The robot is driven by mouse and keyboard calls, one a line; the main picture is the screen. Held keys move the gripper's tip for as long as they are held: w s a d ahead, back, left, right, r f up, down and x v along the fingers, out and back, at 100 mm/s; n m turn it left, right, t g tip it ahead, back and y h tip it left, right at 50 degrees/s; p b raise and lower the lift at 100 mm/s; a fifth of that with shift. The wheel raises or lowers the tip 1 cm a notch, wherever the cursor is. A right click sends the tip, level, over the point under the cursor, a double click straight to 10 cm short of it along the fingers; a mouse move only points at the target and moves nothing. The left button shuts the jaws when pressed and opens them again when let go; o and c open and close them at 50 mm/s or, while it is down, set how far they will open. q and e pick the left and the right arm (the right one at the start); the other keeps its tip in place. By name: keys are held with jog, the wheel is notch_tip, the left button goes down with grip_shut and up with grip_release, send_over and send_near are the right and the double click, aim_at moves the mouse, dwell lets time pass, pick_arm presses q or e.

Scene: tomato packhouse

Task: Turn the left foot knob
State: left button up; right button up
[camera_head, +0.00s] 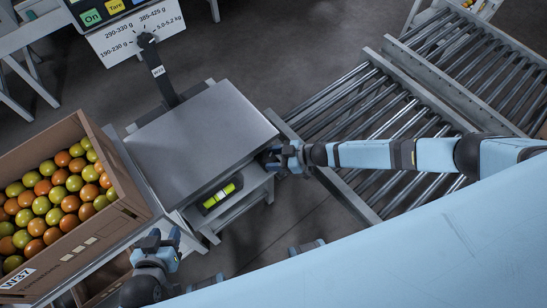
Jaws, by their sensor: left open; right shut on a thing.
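The bench scale has a grey metal platform (200,135) on a stand, with a dark column (160,75) behind it. A yellow-green vial (219,195) in a dark frame shows below the platform's front edge. I cannot make out the left foot knob. My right gripper (275,158) is at the platform's right corner, shut on a small part there that its fingers hide. My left gripper (166,240) is open and empty, in front of the platform's near left corner and apart from it.
A cardboard box (105,235) of red, orange and green tomatoes stands left of the scale. A label card with weight ranges (135,35) and a display with buttons (95,12) are at the back. Roller conveyors (390,110) lie to the right.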

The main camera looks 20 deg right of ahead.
jog(key=n+g, duration=0.1)
jog(key=n+g+y, duration=0.1)
jog(key=n+g, duration=0.1)
jog(key=shift+w+a+b, duration=0.1)
jog(key=shift+w+b, duration=0.1)
jog(key=shift+b, duration=0.15)
jog(key=shift+g, duration=0.4)
jog(key=shift+n, duration=0.3)
